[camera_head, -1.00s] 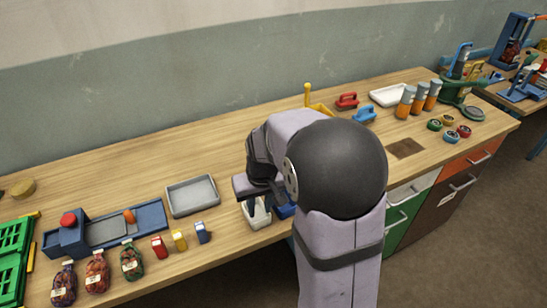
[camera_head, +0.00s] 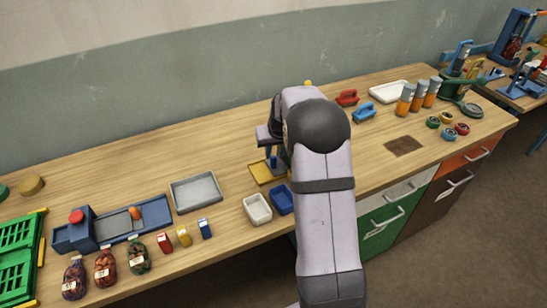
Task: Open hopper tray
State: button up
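My gripper (camera_head: 270,148) is over the middle of the bench, beside and partly behind my own arm. Its fingertips are not clear, so I cannot tell whether it is open or shut. A yellow flat piece (camera_head: 261,174) shows just below it, with a small blue part (camera_head: 273,161) on or above it. My arm hides the rest of this yellow and blue thing, and a yellow tip (camera_head: 308,83) shows behind the arm. I cannot tell which part is the hopper tray, or whether my gripper touches it.
A white bin (camera_head: 257,222) and a blue bin (camera_head: 281,212) stand at the front edge. A grey tray (camera_head: 195,207), small boxes and filled bags are to the left. Red (camera_head: 347,98) and blue (camera_head: 364,112) handled tools lie to the right. Bare wood lies behind the grey tray.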

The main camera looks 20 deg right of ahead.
aim_at(274, 157)
jog(key=shift+p+x, duration=0.95)
jog(key=shift+x, duration=1.85)
grip_shut()
